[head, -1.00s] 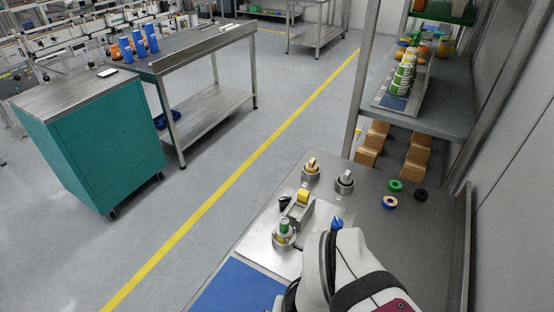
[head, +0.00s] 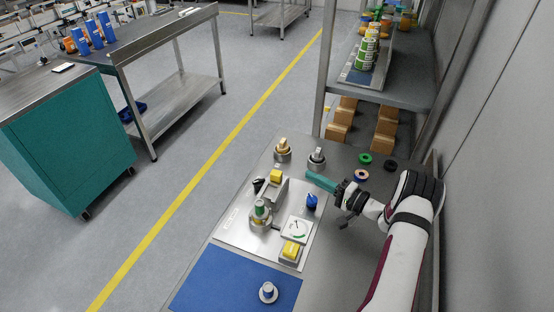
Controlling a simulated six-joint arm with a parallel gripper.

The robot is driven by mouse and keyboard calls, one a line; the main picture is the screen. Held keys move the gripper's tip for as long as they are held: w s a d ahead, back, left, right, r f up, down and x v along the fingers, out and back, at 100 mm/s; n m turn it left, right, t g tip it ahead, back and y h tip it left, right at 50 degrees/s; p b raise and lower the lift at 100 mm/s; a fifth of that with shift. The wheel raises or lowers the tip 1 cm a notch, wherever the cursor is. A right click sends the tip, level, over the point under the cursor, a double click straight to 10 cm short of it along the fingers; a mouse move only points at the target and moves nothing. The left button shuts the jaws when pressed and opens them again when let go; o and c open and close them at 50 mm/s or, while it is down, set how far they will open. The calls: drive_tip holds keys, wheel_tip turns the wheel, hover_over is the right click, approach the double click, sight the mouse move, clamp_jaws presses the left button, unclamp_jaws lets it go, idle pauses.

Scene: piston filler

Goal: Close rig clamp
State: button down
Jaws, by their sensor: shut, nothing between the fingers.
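The rig stands on a light metal plate (head: 230,228) on the bench. It has a grey upright bracket (head: 277,192), a yellow block (head: 275,176), a small black lever-like part (head: 258,185) and a round metal holder with a green-topped piece (head: 261,210). I cannot tell which part is the clamp or how it is set. My gripper (head: 315,179) is right of the bracket, apart from it in this view. Its narrow teal front end looks shut and empty and points left.
A blue knob (head: 311,202), a dial gauge (head: 295,229) and a yellow button box (head: 291,250) sit close to my gripper. Two metal holders (head: 283,152) (head: 317,158) stand behind. Coloured rings (head: 365,159) lie at right. A blue mat (head: 220,290) is in front.

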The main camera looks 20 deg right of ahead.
sight(277, 194)
drive_tip(key=shift+d+f+h, duration=0.3)
drive_tip(key=shift+d+f, duration=0.2)
drive_tip(key=shift+d, duration=0.15)
drive_tip(key=shift+w+a+f+t, duration=0.1)
drive_tip(key=shift+w+t, duration=0.15)
drive_tip(key=shift+t, duration=0.05)
drive_tip(key=x, duration=0.9)
drive_tip(key=shift+s, duration=0.1)
drive_tip(key=s+a, duration=0.1)
drive_tip(key=a, duration=0.1)
drive_tip(key=shift+s+a, duration=0.25)
drive_tip(key=shift+s, duration=0.15)
drive_tip(key=shift+s+a, duration=0.3)
drive_tip(key=s+a, duration=0.4)
drive_tip(key=shift+s+a, duration=0.4)
drive_tip(key=shift+a, duration=0.1)
